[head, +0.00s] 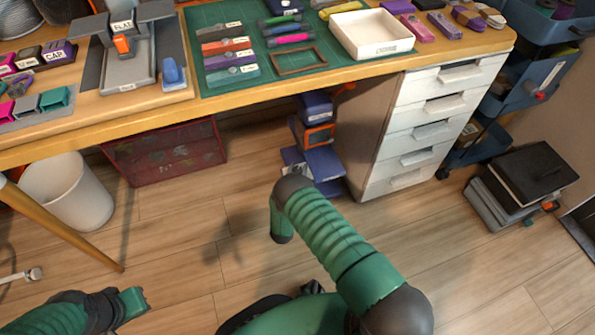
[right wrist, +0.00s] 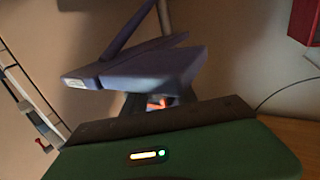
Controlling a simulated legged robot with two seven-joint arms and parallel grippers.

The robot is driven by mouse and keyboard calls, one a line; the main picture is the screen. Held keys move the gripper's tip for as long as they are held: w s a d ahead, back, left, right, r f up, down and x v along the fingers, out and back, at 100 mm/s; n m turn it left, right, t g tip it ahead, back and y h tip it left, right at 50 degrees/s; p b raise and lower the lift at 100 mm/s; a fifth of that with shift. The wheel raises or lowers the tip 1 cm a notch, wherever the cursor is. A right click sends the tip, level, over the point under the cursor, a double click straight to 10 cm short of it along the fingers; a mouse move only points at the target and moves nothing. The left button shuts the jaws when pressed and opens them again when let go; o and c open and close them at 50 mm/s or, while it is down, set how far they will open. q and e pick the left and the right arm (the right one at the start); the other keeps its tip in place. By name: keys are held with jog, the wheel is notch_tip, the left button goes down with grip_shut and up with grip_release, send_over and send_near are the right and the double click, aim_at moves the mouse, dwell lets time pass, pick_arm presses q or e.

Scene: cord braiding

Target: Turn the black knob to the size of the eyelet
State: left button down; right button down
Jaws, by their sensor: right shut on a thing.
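In the right wrist view a blue-purple tool (right wrist: 140,68) with a white label at one end and a slanted arm on top fills the middle. A small orange part (right wrist: 160,103) shows in its dark gap. My right gripper (right wrist: 150,112) is right at its near side, shut on it; the contact is dim and partly hidden. A blue and orange tool (head: 318,165) shows under the desk in the head view, behind my right arm. I cannot make out the black knob or an eyelet.
The desk (head: 330,78) carries a green mat (head: 200,18), a white tray (head: 370,34) and a grey press (head: 125,60). Below stand a white drawer unit (head: 430,130), a red crate (head: 165,155) and a white bin (head: 68,192). Black boxes (head: 530,175) sit right. The middle floor is clear.

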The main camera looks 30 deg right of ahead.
jog(key=shift+m+g+h, duration=0.3)
jog(key=shift+g, duration=0.1)
jog(key=c, duration=1)
grip_release()
jog(key=p+v, duration=0.1)
jog(key=v, duration=0.1)
jog(key=p+v, duration=0.1)
jog(key=v, duration=0.1)
jog(key=p+v, duration=0.1)
jog(key=v, duration=0.1)
jog(key=shift+r, duration=0.35)
jog(key=p+v, duration=0.1)
jog(key=v, duration=0.2)
jog(key=p+v, duration=0.1)
jog(key=v, duration=0.3)
jog(key=p+v, duration=0.1)
jog(key=v, duration=0.3)
jog(key=shift+f+p, duration=0.3)
jog(key=shift+f, duration=0.05)
